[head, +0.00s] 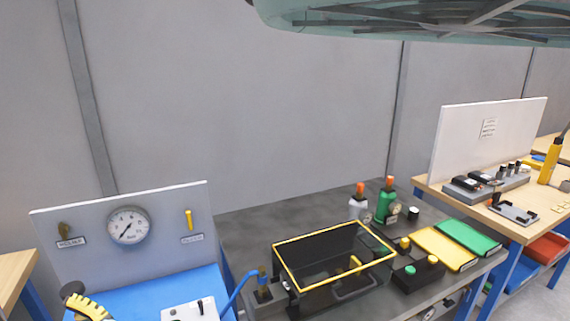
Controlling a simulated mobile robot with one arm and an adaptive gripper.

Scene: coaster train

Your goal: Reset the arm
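I cannot make out my gripper or my arm in the head view, so I cannot see its pose or what it may hold. The task names no other object.
A grey bench (262,225) bears a yellow-rimmed dark bin (312,232), bottles, and yellow (443,248) and green (468,238) pads. A gauge panel (80,225) stands left on a blue surface. A white board (488,138) stands right. A large translucent structure (420,22) hangs overhead.

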